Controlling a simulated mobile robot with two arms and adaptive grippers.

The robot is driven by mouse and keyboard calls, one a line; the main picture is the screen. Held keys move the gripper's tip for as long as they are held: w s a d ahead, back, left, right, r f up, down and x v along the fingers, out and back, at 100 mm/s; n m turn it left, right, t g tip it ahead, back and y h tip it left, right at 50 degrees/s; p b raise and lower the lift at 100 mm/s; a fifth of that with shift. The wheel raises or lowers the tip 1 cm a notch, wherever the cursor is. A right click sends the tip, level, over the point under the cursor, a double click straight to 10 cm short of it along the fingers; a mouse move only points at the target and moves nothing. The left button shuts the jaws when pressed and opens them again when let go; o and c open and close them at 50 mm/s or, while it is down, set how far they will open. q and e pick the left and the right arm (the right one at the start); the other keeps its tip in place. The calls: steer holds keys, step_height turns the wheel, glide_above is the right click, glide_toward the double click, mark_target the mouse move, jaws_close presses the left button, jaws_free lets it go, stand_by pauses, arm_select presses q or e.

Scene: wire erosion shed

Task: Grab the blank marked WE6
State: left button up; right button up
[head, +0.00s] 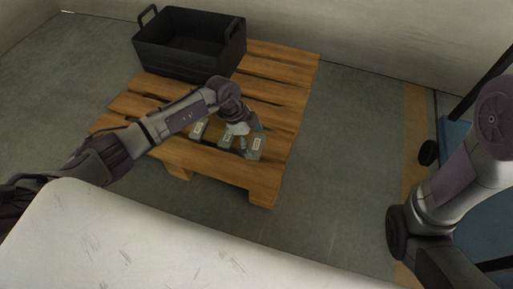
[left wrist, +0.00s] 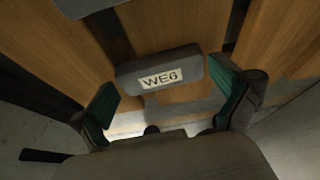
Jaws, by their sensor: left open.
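The blank marked WE6 (left wrist: 162,73) is a grey block with a pale label, seen in the left wrist view lying over the wooden slats. My left gripper (left wrist: 180,95) is open, with its teal-padded fingers to the left and right of this blank; I cannot tell whether they touch it. In the head view my left gripper (head: 243,133) points down at the pallet among small grey labelled blanks, partly hiding them. Their labels are too small to read there. My right gripper is outside the views.
The blanks rest on a wooden pallet (head: 225,164). A left blank (head: 199,129) sits apart from the gripper. Another grey block (left wrist: 84,6) is cut off at the wrist view's top edge. A black handled crate (head: 180,58) stands at the pallet's back. Grey floor (head: 340,150) is clear to the right.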

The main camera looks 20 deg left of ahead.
arm_select(q)
steer(key=shift+r, duration=0.1)
steer(key=c, duration=1.3)
steer(key=shift+r, duration=0.1)
